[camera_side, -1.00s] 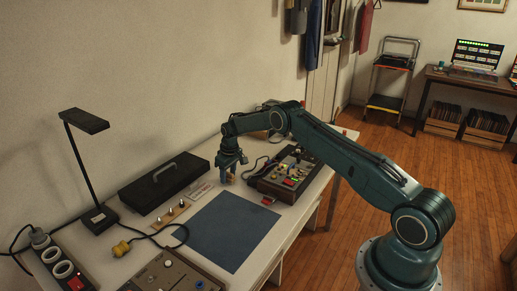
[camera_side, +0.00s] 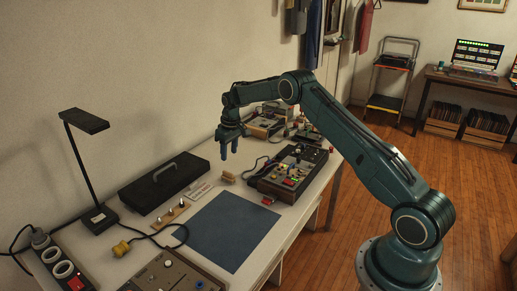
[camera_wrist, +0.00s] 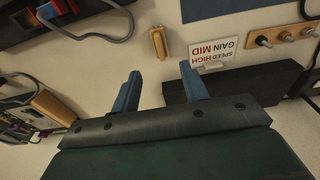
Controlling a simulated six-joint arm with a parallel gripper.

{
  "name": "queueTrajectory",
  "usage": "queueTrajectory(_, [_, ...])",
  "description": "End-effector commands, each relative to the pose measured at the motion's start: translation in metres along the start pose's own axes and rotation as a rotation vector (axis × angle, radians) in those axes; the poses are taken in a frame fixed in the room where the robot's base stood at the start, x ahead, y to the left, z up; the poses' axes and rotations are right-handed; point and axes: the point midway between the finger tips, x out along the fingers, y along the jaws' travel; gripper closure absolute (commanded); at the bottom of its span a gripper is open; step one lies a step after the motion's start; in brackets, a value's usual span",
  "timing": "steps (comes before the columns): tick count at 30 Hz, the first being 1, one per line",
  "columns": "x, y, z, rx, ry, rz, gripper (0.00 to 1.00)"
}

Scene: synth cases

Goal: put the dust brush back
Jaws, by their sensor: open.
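The dust brush, a small wooden-backed block (camera_side: 228,177), stands on the table between the label card and the synth with coloured buttons. It also shows in the wrist view (camera_wrist: 159,42), beyond the fingertips. My gripper (camera_side: 230,154) hangs above the brush, pointing down, with clear space between them. In the wrist view my gripper (camera_wrist: 161,70) has its two blue fingers apart and nothing between them. Whether the brush's underside has bristles is too small to tell.
A label card (camera_side: 198,192) and a peg rack (camera_side: 172,217) lie left of the brush, near a black case (camera_side: 160,183). The synth (camera_side: 290,172) with a cable stands to the right. The blue mat (camera_side: 230,232) is bare. A lamp (camera_side: 85,122) stands far left.

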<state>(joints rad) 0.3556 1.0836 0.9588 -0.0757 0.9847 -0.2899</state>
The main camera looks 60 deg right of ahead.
Motion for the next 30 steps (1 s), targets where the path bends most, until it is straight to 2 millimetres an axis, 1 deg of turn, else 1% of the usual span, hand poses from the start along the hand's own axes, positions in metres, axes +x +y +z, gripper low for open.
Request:
queueTrajectory(1, [-0.004,0.000,0.000,0.000,0.001,0.000,0.55])
queueTrajectory(6, [-0.009,0.000,0.000,0.000,0.000,0.000,0.55])
queueTrajectory(23, [-0.010,0.000,0.000,0.000,0.001,0.000,0.55])
queueTrajectory(26, [-0.017,-0.002,-0.001,-0.001,0.005,0.002,0.55])
queueTrajectory(29, [-0.029,-0.007,0.000,-0.001,0.011,0.004,0.55])
queueTrajectory(30, [-0.036,-0.010,0.000,-0.001,0.016,0.005,0.55])
